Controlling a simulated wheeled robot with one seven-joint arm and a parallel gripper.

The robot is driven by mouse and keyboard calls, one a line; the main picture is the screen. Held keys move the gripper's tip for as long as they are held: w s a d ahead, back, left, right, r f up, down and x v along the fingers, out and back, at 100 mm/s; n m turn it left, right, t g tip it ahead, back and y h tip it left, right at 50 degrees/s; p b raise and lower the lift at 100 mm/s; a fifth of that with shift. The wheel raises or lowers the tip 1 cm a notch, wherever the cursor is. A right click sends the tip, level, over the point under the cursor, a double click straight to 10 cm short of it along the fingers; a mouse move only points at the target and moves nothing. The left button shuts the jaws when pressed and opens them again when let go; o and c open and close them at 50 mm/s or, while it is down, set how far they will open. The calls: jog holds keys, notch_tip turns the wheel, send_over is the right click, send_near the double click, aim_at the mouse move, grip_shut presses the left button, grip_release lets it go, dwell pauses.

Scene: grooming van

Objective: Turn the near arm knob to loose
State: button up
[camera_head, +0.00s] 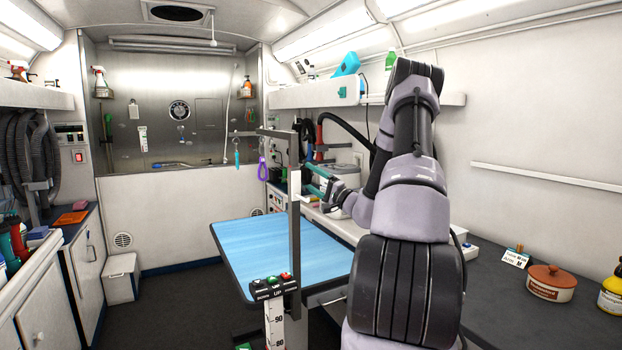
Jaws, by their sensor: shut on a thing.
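The grooming arm's grey upright post (294,230) rises at the near edge of the blue table (270,245), with a crossbar at its top. My gripper (307,179) reaches in from the right to the post's right side, about midway up. Its teal fingers are closed at the post, on the near arm knob. The knob itself is too small and too covered by the fingers to make out, so its turn position cannot be read.
A control box (273,286) with coloured buttons sits at the post's foot, above a height scale. A right-hand counter (510,300) holds a brown-lidded jar (551,283) and a card (515,257).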

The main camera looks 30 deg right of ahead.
jog(key=shift+w+f+n+t+y, duration=0.15)
jog(key=shift+n+t+y, duration=0.4)
jog(key=shift+n+y, duration=0.45)
jog(key=shift+s+f+n+t+y, duration=0.1)
jog(key=shift+n+t+y, duration=0.45)
jog(key=shift+n+y, duration=0.4)
jog(key=shift+w, duration=0.1)
jog(key=o, duration=1.2)
jog(key=v, duration=1)
jog(key=shift+d+f, duration=0.1)
jog(key=shift+f, duration=0.25)
